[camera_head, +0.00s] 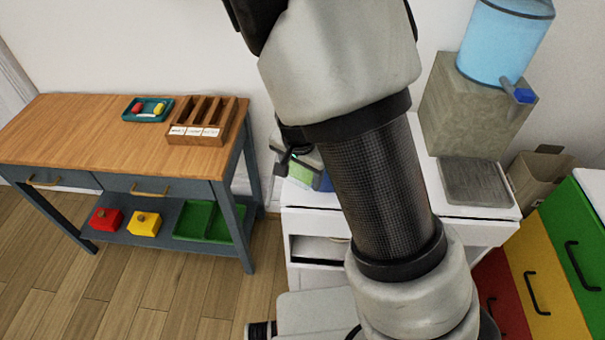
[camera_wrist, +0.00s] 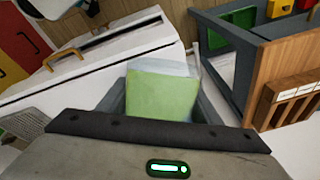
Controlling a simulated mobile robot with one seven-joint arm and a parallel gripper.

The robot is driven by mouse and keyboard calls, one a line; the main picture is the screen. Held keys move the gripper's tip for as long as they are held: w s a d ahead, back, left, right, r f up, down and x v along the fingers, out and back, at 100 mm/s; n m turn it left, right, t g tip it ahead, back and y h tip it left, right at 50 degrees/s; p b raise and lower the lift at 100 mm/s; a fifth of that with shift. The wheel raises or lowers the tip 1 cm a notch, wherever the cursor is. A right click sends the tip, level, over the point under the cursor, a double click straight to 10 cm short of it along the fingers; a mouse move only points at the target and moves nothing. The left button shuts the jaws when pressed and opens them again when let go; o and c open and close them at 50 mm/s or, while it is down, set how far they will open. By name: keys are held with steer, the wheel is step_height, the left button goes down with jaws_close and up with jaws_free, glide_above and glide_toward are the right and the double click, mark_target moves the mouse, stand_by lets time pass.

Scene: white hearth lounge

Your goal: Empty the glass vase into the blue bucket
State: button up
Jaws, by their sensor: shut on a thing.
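My gripper (camera_wrist: 160,118) shows in the wrist view with its dark edge across the bottom. It is shut on a pale green, box-shaped thing (camera_wrist: 158,95) with a clear or whitish upper part. This may be the glass vase with green contents, but I cannot tell for sure. In the head view my gripper (camera_head: 289,157) is partly hidden by my arm, and the green thing (camera_head: 299,171) is just below it, over the white cabinet. A small blue patch (camera_head: 323,182) beside it may be the blue bucket; my arm hides the rest.
The white cabinet (camera_head: 465,211) bears a stone dispenser (camera_head: 468,105) with a blue water bottle (camera_head: 503,42) and a grey drip tray (camera_head: 473,181). A wooden table (camera_head: 75,130) with a slotted rack (camera_head: 203,120) stands left. Coloured drawers (camera_head: 548,275) stand right.

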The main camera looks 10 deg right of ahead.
steer(key=shift+s+a+g+y+b, duration=0.25)
steer(key=shift+g+y+b, duration=0.2)
steer(key=shift+b, duration=0.25)
steer(key=shift+s+a+r+g+y, duration=0.1)
steer(key=shift+s+r+g+y, duration=0.1)
steer(key=shift+r+g+y, duration=0.3)
steer(key=shift+s+r+g+y, duration=0.15)
steer(key=shift+s+r+g, duration=0.1)
steer(key=shift+r, duration=0.3)
steer(key=shift+s+r+g+y, duration=0.2)
steer(key=shift+s+g+y, duration=0.05)
steer(key=shift+g+y, duration=0.25)
steer(key=shift+d+r+g+p, duration=0.25)
steer(key=shift+d+g+p, duration=0.05)
steer(key=shift+w+d+r+y+p, duration=0.1)
steer(key=shift+d+r+y+p, duration=0.25)
steer(key=shift+y, duration=0.05)
steer(key=shift+d+r+g+p, duration=0.3)
steer(key=shift+r+g+p, duration=0.1)
steer(key=shift+g, duration=0.1)
